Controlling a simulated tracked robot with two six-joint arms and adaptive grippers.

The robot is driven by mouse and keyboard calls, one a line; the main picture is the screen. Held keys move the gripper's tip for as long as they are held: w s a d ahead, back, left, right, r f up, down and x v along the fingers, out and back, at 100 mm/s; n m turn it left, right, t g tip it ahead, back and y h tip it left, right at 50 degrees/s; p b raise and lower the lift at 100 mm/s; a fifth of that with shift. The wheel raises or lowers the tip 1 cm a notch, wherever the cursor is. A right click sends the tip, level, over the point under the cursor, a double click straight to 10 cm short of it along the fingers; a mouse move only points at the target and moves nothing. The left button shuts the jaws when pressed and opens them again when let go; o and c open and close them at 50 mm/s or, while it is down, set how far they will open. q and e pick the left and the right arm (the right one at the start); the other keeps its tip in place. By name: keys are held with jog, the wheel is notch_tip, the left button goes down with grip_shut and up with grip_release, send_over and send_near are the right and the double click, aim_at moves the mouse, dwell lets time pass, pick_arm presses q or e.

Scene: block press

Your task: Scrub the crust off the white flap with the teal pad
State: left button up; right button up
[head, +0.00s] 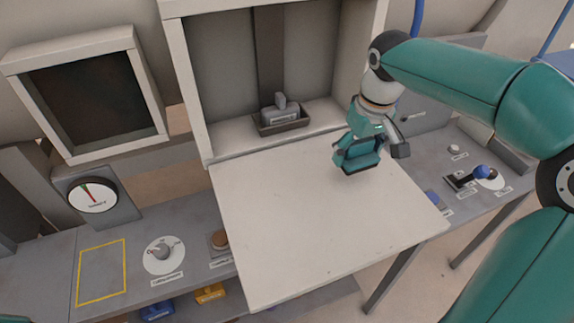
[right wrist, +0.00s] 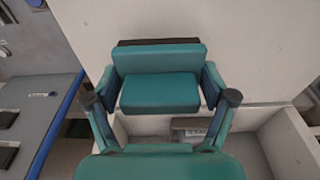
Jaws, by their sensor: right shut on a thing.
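The white flap (head: 300,225) is folded down like a shelf in front of the open press chamber. It looks mostly clean, with a few tiny dark specks on its near part; I see no clear patch of crust. My right gripper (head: 371,153) is over the flap's far right part, shut on the teal pad (head: 362,163). In the right wrist view the teal pad (right wrist: 160,92) sits between the two dark fingertips. I cannot tell whether the pad touches the flap. My left gripper is out of view.
A grey block in a dark tray (head: 281,122) stands in the chamber behind the flap. A blue-knobbed lever (head: 480,172) is on the right bench.

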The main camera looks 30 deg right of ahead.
jog(key=shift+r, duration=1.5)
jog(key=shift+w+r, duration=0.15)
jog(key=shift+r, duration=0.15)
